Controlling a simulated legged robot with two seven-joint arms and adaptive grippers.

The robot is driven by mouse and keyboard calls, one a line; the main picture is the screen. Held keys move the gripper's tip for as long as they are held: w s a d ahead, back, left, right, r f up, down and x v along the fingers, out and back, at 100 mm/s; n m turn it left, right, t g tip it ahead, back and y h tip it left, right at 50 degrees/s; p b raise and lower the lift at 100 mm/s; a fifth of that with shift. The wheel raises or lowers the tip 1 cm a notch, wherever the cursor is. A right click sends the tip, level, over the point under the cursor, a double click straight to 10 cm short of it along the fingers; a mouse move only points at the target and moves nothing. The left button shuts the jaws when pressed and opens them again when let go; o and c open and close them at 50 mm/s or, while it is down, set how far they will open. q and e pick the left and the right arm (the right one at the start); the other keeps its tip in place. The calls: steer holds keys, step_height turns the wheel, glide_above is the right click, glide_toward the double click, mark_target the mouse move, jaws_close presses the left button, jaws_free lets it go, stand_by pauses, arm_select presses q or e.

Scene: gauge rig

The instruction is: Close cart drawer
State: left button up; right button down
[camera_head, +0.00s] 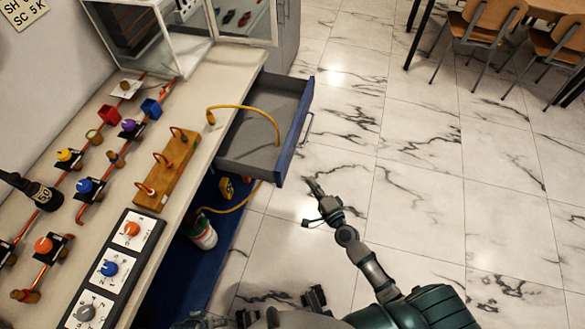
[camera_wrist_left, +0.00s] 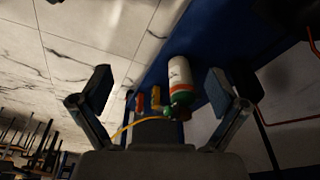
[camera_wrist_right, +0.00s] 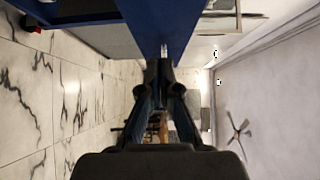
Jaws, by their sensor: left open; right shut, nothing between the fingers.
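The cart drawer (camera_head: 262,152) is pulled out from the bench, showing its grey inside. Its blue front (camera_head: 298,132) carries a thin metal handle (camera_head: 307,128) on the outer face. My right gripper (camera_head: 311,186) is shut and empty, just outside the drawer front near its lower end. In the right wrist view the right fingers (camera_wrist_right: 165,70) point at the blue front (camera_wrist_right: 155,22); whether they touch it is unclear. My left gripper (camera_head: 280,307) is low at the bottom edge; in the left wrist view its fingers (camera_wrist_left: 158,90) are spread and empty.
A bottle (camera_head: 202,234) stands on the blue lower shelf, also seen in the left wrist view (camera_wrist_left: 180,78). The benchtop holds knobs and valves. The marble floor (camera_head: 415,190) at right is clear; chairs stand beyond.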

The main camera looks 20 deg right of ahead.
mark_target(288, 162)
steer(key=w+a, duration=0.1)
steer(key=w, duration=0.1)
steer(key=w+a, duration=0.1)
steer(key=w, duration=0.1)
steer(key=w+a, duration=0.1)
steer(key=w, duration=0.1)
steer(key=shift+w+p, duration=0.3)
steer(key=shift+w, duration=0.05)
arm_select(q)
steer(key=shift+x, duration=1.35)
arm_select(e)
steer(key=shift+w+a+f, duration=0.1)
steer(key=shift+w+a, duration=0.25)
steer(key=shift+a, duration=0.3)
arm_select(q)
steer(key=shift+d, duration=0.1)
